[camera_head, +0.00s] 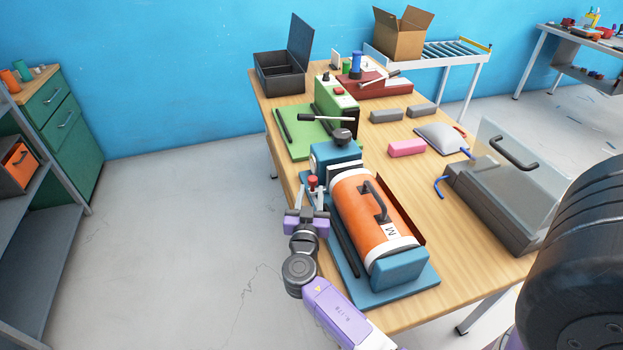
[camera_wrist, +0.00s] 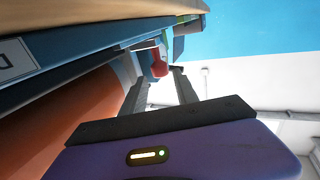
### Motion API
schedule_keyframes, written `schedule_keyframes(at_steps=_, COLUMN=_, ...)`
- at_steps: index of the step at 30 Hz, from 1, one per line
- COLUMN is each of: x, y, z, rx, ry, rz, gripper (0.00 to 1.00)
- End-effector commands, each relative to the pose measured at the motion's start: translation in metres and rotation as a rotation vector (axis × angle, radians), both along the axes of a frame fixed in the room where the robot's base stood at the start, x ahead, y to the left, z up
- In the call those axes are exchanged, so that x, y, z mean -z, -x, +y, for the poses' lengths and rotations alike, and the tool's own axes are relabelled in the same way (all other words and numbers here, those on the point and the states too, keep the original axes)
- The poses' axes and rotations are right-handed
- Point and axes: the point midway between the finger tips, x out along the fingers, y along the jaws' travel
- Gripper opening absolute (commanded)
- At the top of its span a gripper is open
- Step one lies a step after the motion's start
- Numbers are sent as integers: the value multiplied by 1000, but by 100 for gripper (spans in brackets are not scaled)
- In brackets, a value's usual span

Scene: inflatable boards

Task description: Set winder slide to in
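The winder is the blue-based machine with a large orange drum (camera_head: 372,215) and a black handle, at the near left edge of the table. A small red knob (camera_head: 313,182) on a light metal fitting sits at the drum's left end, by the blue block (camera_head: 334,156); I take it to be the slide's knob. My gripper (camera_head: 311,194) is just in front of that knob. In the wrist view my gripper (camera_wrist: 160,77) has its fingers apart, with the red knob (camera_wrist: 158,61) in the gap near the fingertips. I cannot tell whether they touch it.
A black rail (camera_head: 343,241) runs along the base beside the drum. Behind stands a green machine (camera_head: 337,107) with a black lever. A pink block (camera_head: 407,148) and a clear-lidded grey case (camera_head: 500,195) lie to the right. The floor left of the table is clear.

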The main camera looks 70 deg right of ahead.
Motion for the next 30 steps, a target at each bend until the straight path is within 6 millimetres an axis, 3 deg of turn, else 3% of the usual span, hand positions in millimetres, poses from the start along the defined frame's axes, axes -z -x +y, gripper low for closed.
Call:
schedule_keyframes(at_steps=10, x=-2, y=-15, z=-47, rx=0, ry=0, rz=1, gripper=36)
schedule_keyframes(at_steps=22, x=0, y=-18, z=-55, rx=-2, ry=-2, rz=2, gripper=36)
schedule_keyframes(at_steps=27, x=0, y=-18, z=-55, rx=-2, ry=-2, rz=2, gripper=4)
schedule_keyframes(at_steps=30, x=0, y=-18, z=-55, rx=-2, ry=-2, rz=2, gripper=0)
